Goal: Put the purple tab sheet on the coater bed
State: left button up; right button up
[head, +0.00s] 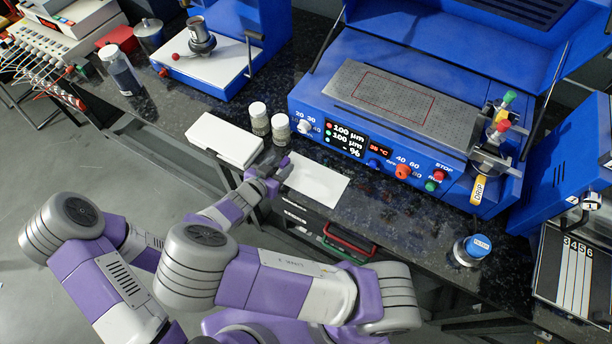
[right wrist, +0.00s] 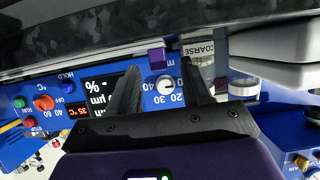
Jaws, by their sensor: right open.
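The white sheet (head: 318,181) lies flat on the dark counter in front of the blue coater. Its purple tab (right wrist: 155,56) shows in the right wrist view as a small block between my fingers; in the head view my gripper makes it hard to pick out. The coater bed (head: 395,100) is a grey perforated plate with a red outlined rectangle, and it is bare. My right gripper (head: 272,172) is at the sheet's left end. In the right wrist view (right wrist: 161,66) its fingers are open on either side of the tab, with gaps visible. My left gripper is not visible.
Two small jars (head: 280,127) stand just behind the gripper. A white box (head: 225,140) lies to its left. The coater's front panel with knobs (head: 403,171) rises behind the sheet. A blue-capped container (head: 474,249) stands at the right. The counter right of the sheet is clear.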

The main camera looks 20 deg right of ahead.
jog(key=shift+x, duration=0.85)
jog(key=shift+c, duration=0.5)
grip_shut()
jog(key=shift+r, duration=0.15)
